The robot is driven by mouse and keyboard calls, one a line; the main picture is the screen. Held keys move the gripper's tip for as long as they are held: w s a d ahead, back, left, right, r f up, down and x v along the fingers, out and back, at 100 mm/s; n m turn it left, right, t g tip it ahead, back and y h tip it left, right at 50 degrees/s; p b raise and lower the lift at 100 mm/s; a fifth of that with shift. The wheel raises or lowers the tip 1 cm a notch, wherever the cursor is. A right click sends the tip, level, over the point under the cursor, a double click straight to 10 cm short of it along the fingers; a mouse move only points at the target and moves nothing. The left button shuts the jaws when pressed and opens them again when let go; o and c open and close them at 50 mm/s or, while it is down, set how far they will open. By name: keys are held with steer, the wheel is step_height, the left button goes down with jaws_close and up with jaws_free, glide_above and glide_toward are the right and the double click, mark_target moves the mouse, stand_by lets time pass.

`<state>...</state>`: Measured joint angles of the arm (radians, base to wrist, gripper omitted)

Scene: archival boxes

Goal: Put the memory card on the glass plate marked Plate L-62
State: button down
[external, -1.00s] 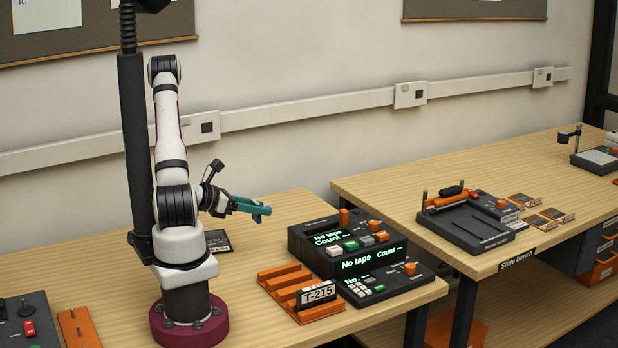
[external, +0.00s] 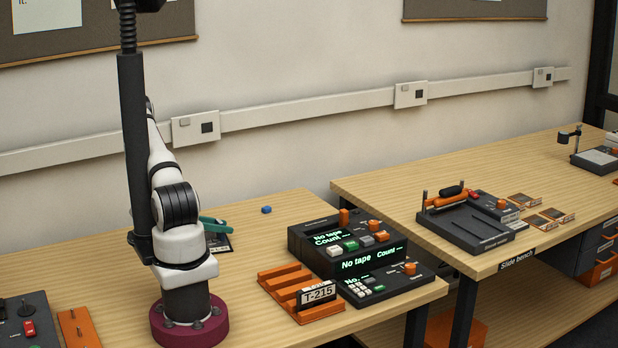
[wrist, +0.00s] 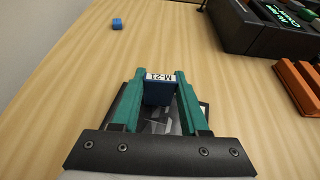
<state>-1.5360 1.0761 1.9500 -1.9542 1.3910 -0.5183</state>
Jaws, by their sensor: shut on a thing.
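In the wrist view, my gripper (wrist: 160,82) has its two teal fingers shut on a blue memory card (wrist: 157,96) with a white label that seems to read M-21. A dark glass plate (wrist: 162,126) with paler patches shows behind and below the card, partly hidden by my fingers. In the external view, my gripper (external: 227,225) is low, right of my arm, over this plate (external: 218,243). The held card is not clear there. I cannot tell whether the card touches the plate, and the plate's marking is not readable.
A dark console (external: 340,250) and an orange rack (external: 290,290) with a T-215 cartridge stand to the right. The wood around the blue block is clear.

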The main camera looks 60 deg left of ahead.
steer(key=shift+f, duration=0.1)
steer(key=shift+c, duration=2.1)
jaws_free()
